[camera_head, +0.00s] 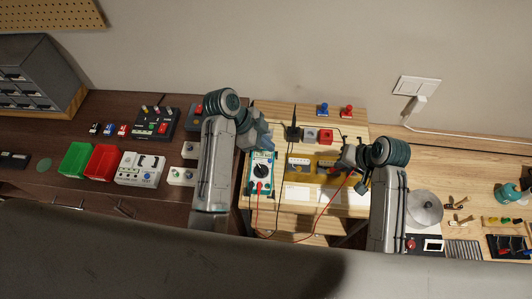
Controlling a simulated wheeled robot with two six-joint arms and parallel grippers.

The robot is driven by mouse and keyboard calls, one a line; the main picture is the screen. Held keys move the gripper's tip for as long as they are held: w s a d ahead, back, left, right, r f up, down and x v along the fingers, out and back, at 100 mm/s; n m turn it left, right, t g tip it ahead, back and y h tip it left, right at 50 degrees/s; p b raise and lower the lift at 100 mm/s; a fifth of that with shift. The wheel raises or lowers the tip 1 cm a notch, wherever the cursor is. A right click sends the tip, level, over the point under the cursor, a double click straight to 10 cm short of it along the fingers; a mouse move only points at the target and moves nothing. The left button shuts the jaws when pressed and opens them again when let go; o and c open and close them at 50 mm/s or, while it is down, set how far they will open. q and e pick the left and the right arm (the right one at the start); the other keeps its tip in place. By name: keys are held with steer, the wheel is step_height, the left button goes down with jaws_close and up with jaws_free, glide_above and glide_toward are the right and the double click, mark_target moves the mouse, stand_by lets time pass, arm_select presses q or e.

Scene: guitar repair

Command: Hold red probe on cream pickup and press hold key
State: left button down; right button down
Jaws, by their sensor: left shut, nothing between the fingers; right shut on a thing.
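The multimeter (252,184) lies on the light wood bench, with a dark dial in its middle and leads at its lower end. My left gripper (263,147) is shut and empty over the meter's top end; it covers part of that end, and the hold key cannot be made out. My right gripper (343,168) is shut on the red probe, whose red lead (336,191) loops back to the meter. The gripper hides most of the probe. It is over the right side of a yellowish work area (324,162). Which small part there is the cream pickup, and whether the probe touches it, I cannot tell.
A black upright item (293,130) with a black lead stands behind the meter, beside small grey and red blocks (325,136). Blue (322,109) and red (347,111) items stand at the back. Green (76,160) and red (104,162) bins are at left.

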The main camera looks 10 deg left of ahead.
steer(key=shift+r, duration=3.45)
